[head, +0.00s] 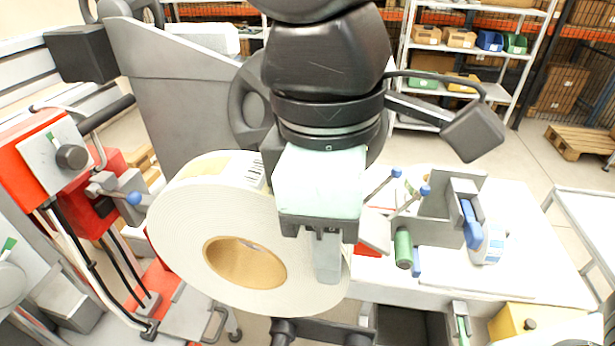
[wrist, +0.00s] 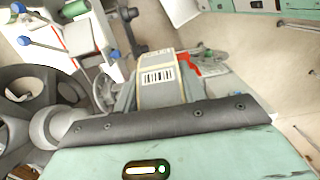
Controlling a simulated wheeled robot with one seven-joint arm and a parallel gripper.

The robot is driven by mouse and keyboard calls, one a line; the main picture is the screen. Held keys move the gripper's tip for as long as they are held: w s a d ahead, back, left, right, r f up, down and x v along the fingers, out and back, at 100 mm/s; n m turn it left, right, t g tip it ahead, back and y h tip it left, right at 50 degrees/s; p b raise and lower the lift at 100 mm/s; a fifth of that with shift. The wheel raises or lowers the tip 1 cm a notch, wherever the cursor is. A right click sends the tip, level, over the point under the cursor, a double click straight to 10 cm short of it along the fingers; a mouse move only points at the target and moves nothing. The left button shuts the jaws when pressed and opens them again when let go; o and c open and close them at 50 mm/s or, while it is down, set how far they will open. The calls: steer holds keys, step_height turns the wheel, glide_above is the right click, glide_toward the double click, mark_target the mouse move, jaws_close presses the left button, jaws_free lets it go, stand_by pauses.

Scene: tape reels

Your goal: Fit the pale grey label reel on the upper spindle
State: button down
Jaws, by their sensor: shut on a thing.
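The pale grey label reel (head: 180,225) is a large, thick roll with a brown cardboard core. It hangs tilted in the left middle of the head view, clear of the floor, its flat face towards the camera. My gripper (head: 328,258) is shut on the right part of the reel, with one finger flat across its face. The other finger is hidden behind the roll. In the wrist view the reel's edge (wrist: 158,77) shows a barcode label beyond the gripper's dark bar. I cannot make out the upper spindle for certain; my arm and the reel hide much of what lies behind.
A red machine (head: 105,170) with a black knob stands at the left. A black handwheel (head: 246,105) is partly behind my arm. A white table (head: 540,265) with a label applicator and blue-tipped levers (head: 425,190) lies right of the reel. Shelves (head: 470,50) stand behind.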

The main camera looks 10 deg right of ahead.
steer(key=w+d+p, duration=0.2)
steer(key=w+d, duration=0.1)
steer(key=w, duration=0.6)
steer(key=shift+w+d, duration=0.2)
steer(key=shift+w, duration=0.15)
stand_by(0.7)
steer(key=shift+w+r, duration=0.1)
steer(key=shift+w, duration=0.05)
steer(key=shift+w+d+p, duration=0.3)
steer(key=shift+w, duration=0.45)
steer(key=shift+w+d+p, duration=0.25)
steer(key=shift+w+p, duration=0.05)
steer(key=shift+w, duration=0.4)
steer(key=shift+w+d+p, duration=0.3)
steer(key=shift+w, duration=0.45)
steer(key=shift+w, duration=0.1)
steer(key=shift+w+d+p, duration=0.35)
steer(key=shift+w, duration=0.5)
steer(key=shift+w+d+p, duration=0.35)
steer(key=shift+w, duration=0.5)
steer(key=shift+w, duration=0.2)
steer(key=shift+w+d+p, duration=0.15)
steer(key=shift+w+p, duration=0.1)
steer(key=shift+p, duration=0.05)
